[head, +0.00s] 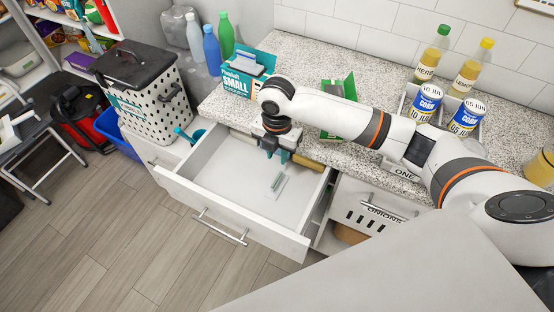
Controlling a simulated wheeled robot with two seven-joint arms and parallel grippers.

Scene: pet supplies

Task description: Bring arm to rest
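My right arm (395,135) reaches in from the right, over the counter. Its gripper (275,150) points down over the back of an open white drawer (215,165). The two fingers look apart, with nothing visible between them. A small grey-and-teal item (278,186) lies on the drawer floor, in front of the gripper and apart from it. Tan items at the back of the drawer are partly hidden by the gripper. My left gripper is out of view.
The speckled counter (300,55) holds a teal box (243,80), a green packet (338,92), blue-labelled cans (426,102) and yellowish bottles (432,55). A teal scoop (190,137) is at the drawer's left end. A white hamper (150,105) stands left; the floor (110,240) in front is clear.

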